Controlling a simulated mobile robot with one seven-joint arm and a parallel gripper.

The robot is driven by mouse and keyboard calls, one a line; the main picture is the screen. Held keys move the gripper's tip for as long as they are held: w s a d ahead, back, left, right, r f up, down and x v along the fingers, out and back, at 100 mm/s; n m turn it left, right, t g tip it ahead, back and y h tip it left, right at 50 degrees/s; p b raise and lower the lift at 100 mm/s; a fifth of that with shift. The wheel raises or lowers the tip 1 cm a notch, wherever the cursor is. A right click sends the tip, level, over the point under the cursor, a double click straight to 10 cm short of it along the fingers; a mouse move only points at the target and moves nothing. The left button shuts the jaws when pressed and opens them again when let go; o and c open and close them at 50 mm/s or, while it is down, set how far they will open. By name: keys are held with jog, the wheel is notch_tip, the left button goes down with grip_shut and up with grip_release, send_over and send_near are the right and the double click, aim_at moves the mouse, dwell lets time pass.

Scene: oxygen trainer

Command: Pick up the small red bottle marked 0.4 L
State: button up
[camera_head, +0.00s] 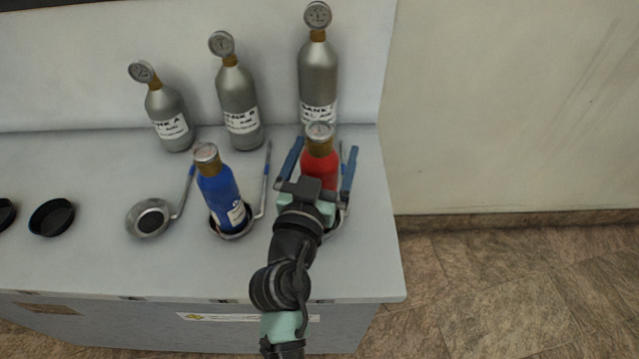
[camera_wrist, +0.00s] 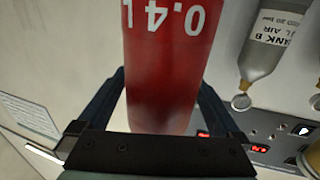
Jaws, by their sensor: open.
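The small red bottle (camera_head: 320,165) stands upright in a ring holder at the right end of the bench, with a gauge on its brass-coloured neck. In the wrist view the red bottle (camera_wrist: 172,65) fills the middle and its white "0.4 L" marking shows. My gripper (camera_head: 319,160) is open, with one blue finger on each side of the bottle. In the wrist view my gripper (camera_wrist: 160,95) also has its fingers either side of the bottle. I cannot tell whether either finger touches it. My wrist hides the bottle's lower part in the head view.
A blue bottle (camera_head: 219,192) stands in the holder to the left. An empty ring holder (camera_head: 133,222) is further left. Three grey tanks (camera_head: 239,100) stand along the back; the right one is just behind the red bottle. The bench's right edge (camera_head: 397,240) is close.

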jog(key=shift+c, duration=0.2)
grip_shut()
jog(key=shift+r, duration=0.15)
dwell(0.3)
